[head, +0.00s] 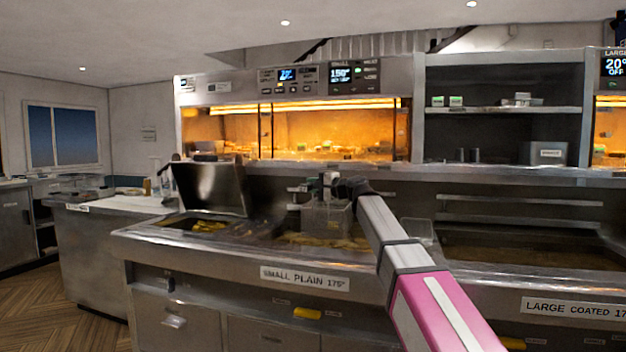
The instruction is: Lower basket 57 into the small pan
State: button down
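The small pan (188,236) is the fryer well behind the label "SMALL PLAIN 175°", with yellow food in its oil. A grey wire basket (327,217) is upright above the right part of this pan, near the back wall. Its number is too small to read. My arm reaches in from the lower right, and my gripper (332,187) is at the top of the basket, by its handle. The fingers are small and dark against the basket, so their opening is not clear. Whether the basket's bottom touches the oil is hard to tell.
A raised steel lid (212,190) stands at the pan's left back. A larger fryer well (520,250) labelled "LARGE COATED" lies to the right. A lit warming cabinet (330,130) is above the back ledge. A counter (110,208) stands at the left, beside open floor.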

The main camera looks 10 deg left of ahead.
jog(key=shift+f, duration=9.2)
jog(key=c, duration=0.8)
grip_release()
jog(key=shift+c, duration=0.2)
